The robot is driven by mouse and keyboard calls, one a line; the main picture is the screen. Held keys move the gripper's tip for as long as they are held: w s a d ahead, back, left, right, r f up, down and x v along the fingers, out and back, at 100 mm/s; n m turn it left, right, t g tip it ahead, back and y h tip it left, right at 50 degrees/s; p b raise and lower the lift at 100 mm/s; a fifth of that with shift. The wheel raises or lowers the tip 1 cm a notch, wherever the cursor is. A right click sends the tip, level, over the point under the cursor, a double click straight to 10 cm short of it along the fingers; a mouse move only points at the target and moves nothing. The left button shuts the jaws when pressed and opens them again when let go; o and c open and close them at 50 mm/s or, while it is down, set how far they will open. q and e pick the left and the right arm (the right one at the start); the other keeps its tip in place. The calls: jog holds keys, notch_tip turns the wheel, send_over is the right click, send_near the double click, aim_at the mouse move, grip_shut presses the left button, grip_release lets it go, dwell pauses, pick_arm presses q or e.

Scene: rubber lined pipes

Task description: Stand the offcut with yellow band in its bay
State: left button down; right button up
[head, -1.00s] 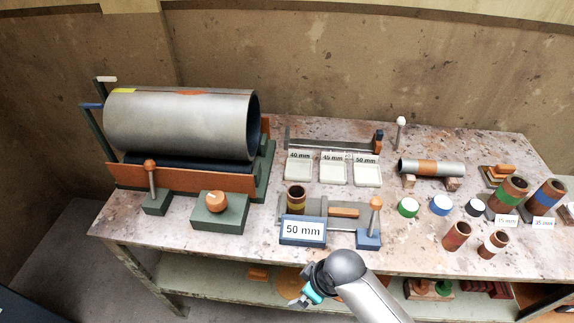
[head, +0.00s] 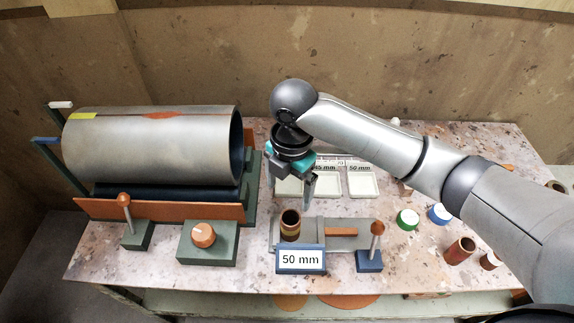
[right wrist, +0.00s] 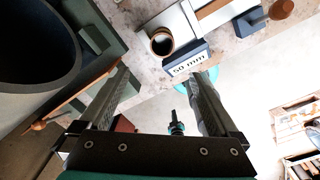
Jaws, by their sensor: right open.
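The offcut with yellow band (head: 290,226) is a short brown tube standing upright at the left end of a grey fixture (head: 345,226), behind a "50 mm" sign (head: 300,260). Its band shows dull yellow-green low on its side. In the right wrist view the offcut (right wrist: 161,42) shows from above as an open dark-lined ring beyond the fingers. My right gripper (head: 290,185) is open and empty, pointing down, above and apart from the offcut. It also shows in the right wrist view (right wrist: 165,82). My left gripper is out of view.
A large grey pipe (head: 150,145) lies in a cradle at the left. An orange-knobbed post (head: 376,240) stands at the fixture's right end. Pale trays (head: 362,184) lie behind it. Green (head: 408,219) and blue (head: 439,213) rings and short tubes (head: 460,250) are to the right.

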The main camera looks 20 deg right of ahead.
aim_at(291, 218)
jog(key=shift+w+d+r+n, duration=0.25)
jog(key=shift+d+r+n, duration=0.15)
jog(key=shift+r, duration=0.15)
notch_tip(291, 218, down, 15)
jog(key=shift+f+b, duration=0.15)
jog(key=shift+b, duration=0.8)
grip_shut()
dwell(0.4)
